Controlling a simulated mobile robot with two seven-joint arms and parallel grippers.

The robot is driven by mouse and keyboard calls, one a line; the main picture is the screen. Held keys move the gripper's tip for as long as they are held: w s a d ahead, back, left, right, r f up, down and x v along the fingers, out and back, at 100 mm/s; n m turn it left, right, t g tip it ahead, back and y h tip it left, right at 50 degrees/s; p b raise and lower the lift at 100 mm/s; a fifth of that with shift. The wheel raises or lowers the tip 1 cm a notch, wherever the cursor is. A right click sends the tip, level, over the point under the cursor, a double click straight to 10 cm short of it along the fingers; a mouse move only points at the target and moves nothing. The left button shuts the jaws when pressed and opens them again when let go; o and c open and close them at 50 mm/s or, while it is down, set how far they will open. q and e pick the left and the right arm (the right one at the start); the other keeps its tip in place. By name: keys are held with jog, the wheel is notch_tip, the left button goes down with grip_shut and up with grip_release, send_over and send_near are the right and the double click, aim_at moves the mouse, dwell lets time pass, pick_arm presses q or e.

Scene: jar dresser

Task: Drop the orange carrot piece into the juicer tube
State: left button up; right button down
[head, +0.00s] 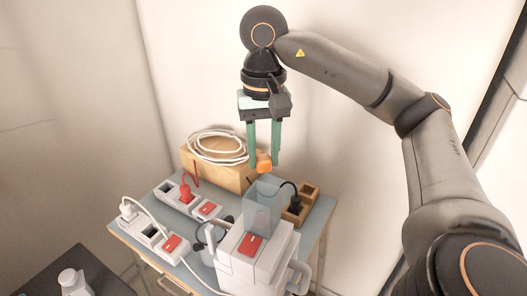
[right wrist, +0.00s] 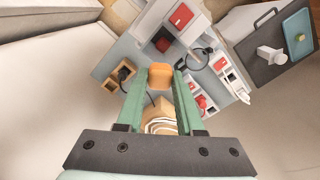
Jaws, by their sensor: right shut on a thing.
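The orange carrot piece (head: 264,162) is held between the green fingertips of my right gripper (head: 265,163). It also shows between the fingertips in the right wrist view (right wrist: 160,77). The gripper points down and is shut on the piece. The juicer (head: 255,255) is white with a red switch on top. Its clear, bluish juicer tube (head: 263,207) stands open at the top. In the head view the carrot piece hangs just above the tube's rim, apart from it. My left gripper is not in view.
A wooden box (head: 215,165) with a coiled white cable (head: 218,146) stands behind. White power strips (head: 187,200) with red switches lie left of the juicer. A small wooden block (head: 308,192) with a black plug is at the right. Free room lies above the tube.

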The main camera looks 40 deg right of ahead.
aim_at(263, 157)
jog(key=shift+c, duration=2.3)
grip_release()
notch_tip(263, 157, up, 9)
jog(key=p, duration=0.5)
jog(key=shift+f, duration=0.15)
jog(key=shift+b, duration=0.3)
jog(key=shift+r, duration=1.95)
